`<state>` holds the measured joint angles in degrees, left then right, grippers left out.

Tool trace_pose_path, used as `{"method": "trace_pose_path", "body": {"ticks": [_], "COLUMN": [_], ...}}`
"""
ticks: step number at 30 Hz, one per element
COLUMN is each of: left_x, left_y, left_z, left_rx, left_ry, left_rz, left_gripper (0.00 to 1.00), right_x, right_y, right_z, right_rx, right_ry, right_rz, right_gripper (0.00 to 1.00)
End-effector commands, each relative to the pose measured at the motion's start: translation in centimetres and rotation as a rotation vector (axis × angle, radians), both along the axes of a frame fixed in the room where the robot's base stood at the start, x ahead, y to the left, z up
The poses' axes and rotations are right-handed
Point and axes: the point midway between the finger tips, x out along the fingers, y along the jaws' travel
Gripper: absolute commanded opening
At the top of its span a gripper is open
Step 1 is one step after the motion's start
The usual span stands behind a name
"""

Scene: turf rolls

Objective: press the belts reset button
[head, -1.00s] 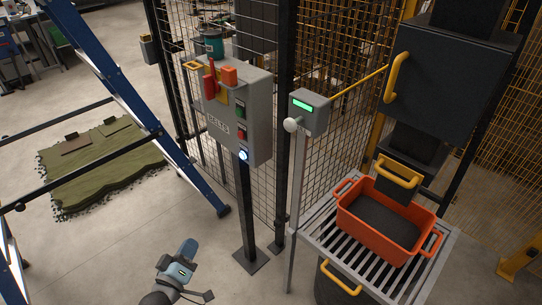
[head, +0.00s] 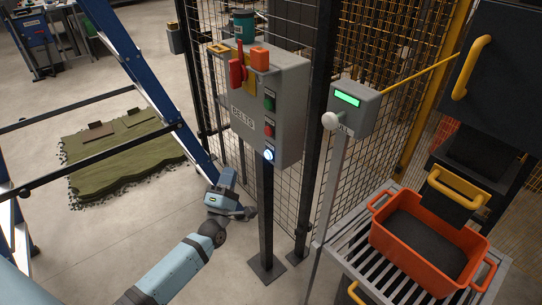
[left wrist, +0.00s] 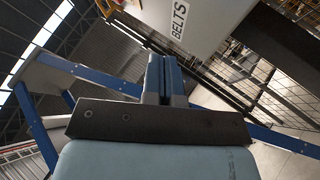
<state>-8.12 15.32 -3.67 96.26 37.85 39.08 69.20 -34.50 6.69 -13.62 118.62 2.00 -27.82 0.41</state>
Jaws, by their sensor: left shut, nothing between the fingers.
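The grey BELTS control box (head: 262,108) stands on a dark post in the head view. My right gripper is not in view.
A smaller grey box with a green screen (head: 348,98) and pale knob stands to the right. An orange crate (head: 390,250) sits on a slatted stand. Mesh fencing rises behind. A blue ladder-like frame (head: 150,95) is at left, near my arm. Turf (head: 120,165) lies on the floor.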

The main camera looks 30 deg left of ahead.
Motion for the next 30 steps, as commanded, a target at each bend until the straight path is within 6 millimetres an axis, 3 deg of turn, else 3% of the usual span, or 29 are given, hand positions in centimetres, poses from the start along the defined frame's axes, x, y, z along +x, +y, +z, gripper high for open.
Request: {"method": "trace_pose_path", "body": {"ticks": [8,21,30], "left_x": [0.6,6.0,8.0], "left_y": [-0.3,-2.5,-3.3], "left_z": [-0.1,-0.2,0.0], "left_rx": [0.001,0.001,0.002], "left_ry": [0.0,0.0,0.0], "left_rz": [0.0,-0.001,0.0], "left_gripper": [0.0,0.0,0.0], "right_x": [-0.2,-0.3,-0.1], "right_y": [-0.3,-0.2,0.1], "right_z": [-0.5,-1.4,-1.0], "right_rx": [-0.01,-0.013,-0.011], "right_ry": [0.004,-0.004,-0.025], "right_rz": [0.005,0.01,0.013], "right_gripper": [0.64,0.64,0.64]}}
